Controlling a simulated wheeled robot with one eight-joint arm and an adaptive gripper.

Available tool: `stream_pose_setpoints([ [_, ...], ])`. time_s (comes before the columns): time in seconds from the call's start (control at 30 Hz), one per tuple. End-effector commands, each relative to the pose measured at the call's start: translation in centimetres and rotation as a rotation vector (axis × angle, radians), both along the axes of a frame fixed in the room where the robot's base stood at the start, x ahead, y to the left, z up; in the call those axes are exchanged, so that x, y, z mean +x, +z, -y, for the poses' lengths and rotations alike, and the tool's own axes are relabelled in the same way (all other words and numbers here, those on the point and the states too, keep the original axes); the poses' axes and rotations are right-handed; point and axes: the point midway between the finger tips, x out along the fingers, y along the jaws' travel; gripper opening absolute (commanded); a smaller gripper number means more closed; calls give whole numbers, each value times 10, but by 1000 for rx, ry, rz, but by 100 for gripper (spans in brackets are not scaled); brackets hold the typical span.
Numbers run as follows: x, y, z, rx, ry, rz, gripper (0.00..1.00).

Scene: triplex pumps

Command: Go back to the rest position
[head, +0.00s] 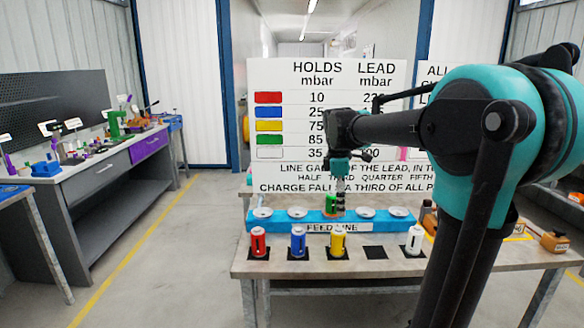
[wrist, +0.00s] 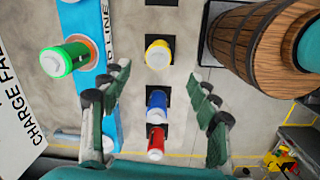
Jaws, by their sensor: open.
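My gripper (head: 340,208) hangs from the arm over the blue feed line block (head: 283,224), pointing down. In the wrist view its two fingers (wrist: 158,74) are spread, with nothing held between them. The green canister (head: 328,203) stands on the feed line block, partly hidden behind my gripper in the head view. It shows clearly in the wrist view (wrist: 60,60), left of the fingers and apart from them.
Red (head: 258,242), blue (head: 298,242), yellow (head: 338,241) and white (head: 414,240) canisters stand on black squares along the table front; one square (head: 376,253) is empty. A sign board (head: 275,170) stands behind. A wooden barrel (wrist: 250,45) is near the gripper's right.

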Motion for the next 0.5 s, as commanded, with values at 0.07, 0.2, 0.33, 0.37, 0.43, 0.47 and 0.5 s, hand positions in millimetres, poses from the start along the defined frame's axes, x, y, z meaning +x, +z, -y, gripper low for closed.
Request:
stream_pose_setpoints([
  [0.07, -7, -11, 3, 9, -59, 20, 61],
  [0.2, -24, -36, 10, 34, -200, 65, 61],
  [0.33, -46, -66, 17, 69, -371, 116, 61],
  [0.37, -52, -74, 19, 79, -415, 130, 61],
  [0.43, -71, -96, 24, 109, -542, 166, 61],
  [0.47, -81, -107, 26, 126, -604, 183, 61],
  [0.5, -95, -123, 29, 151, -696, 207, 61],
])
